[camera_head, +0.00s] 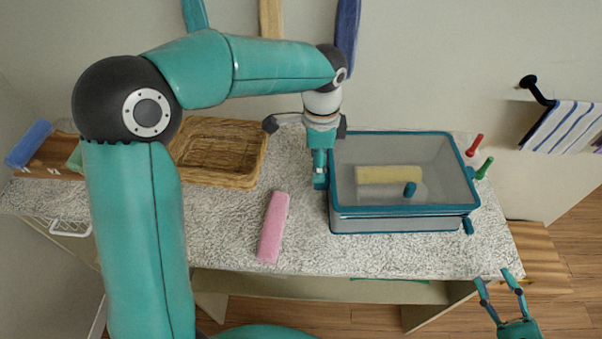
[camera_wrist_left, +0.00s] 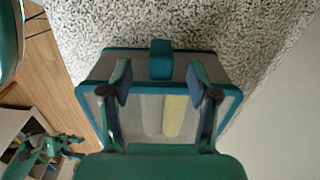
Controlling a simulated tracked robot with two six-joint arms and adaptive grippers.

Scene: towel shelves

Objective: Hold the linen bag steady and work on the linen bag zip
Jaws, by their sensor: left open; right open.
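The linen bag (camera_head: 400,222) is a grey, see-through box with teal edges on the speckled counter; it also shows in the left wrist view (camera_wrist_left: 92,67). A teal tab (camera_wrist_left: 160,58) sits at its end, between my left fingers in that view. Another teal tab (camera_head: 467,226) is at its front right corner; I cannot tell which part is the zip pull. My left gripper (camera_head: 320,170) is open at the bag's left end, partly hidden by its own wrist. My right gripper (camera_head: 500,278) is open and empty, beyond the counter's front right edge, apart from the bag.
A folded yellow towel (camera_head: 375,174) shows inside the bag. A pink towel (camera_head: 272,228) lies left of the bag, and a wicker basket (camera_head: 215,180) stands behind it. Red (camera_head: 474,145) and green (camera_head: 485,167) pieces lie right of the bag. The front counter strip is clear.

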